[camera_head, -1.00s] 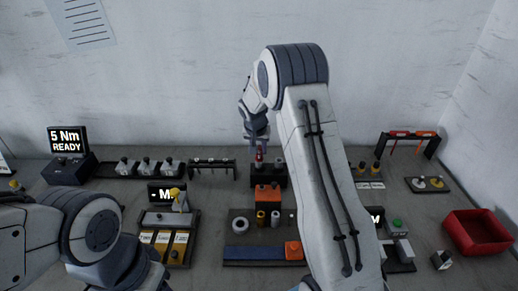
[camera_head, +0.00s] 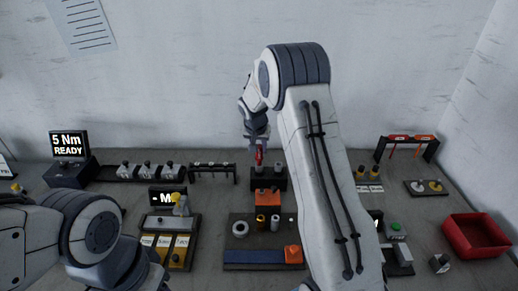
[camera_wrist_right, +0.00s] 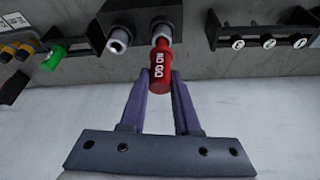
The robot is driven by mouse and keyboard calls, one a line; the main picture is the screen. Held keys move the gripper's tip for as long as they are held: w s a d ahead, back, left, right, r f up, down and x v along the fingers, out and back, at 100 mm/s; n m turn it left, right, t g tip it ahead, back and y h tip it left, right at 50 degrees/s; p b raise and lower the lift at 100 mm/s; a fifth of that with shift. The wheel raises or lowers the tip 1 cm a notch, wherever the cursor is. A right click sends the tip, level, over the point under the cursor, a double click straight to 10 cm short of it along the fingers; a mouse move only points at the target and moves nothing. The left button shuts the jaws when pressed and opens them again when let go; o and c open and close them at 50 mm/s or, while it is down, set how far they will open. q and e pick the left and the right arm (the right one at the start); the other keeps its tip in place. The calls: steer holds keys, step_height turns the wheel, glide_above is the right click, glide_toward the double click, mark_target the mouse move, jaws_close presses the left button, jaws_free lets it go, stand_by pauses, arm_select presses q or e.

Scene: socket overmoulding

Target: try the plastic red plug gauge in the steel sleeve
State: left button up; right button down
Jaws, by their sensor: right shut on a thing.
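The red plug gauge (camera_head: 259,155), lettered NO GO in the right wrist view (camera_wrist_right: 161,68), is gripped between the two fingers of my right gripper (camera_wrist_right: 160,80). It points down at a black block (camera_head: 282,183) near the back of the bench. In the wrist view two light-grey metal cylinders show at this block (camera_wrist_right: 139,14). One hollow-ended cylinder (camera_wrist_right: 118,40) stands beside the gauge; the other grey part (camera_wrist_right: 161,34) is in line with the gauge's end. I cannot tell which is the steel sleeve, or whether the gauge is inside it. My left arm shows, but not its fingers.
A green plug (camera_wrist_right: 55,57) sits left of the block in the wrist view, and a numbered rack (camera_wrist_right: 268,38) stands right. In front of the block is an orange block (camera_head: 268,198) and a tray (camera_head: 245,257) with small cylinders. A red bin (camera_head: 475,236) stands far right.

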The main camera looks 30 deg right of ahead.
steer(key=shift+r+p, duration=0.35)
steer(key=shift+r, duration=0.35)
steer(key=shift+r, duration=0.1)
steer(key=shift+r+p, duration=1.6)
steer(key=shift+r, duration=0.8)
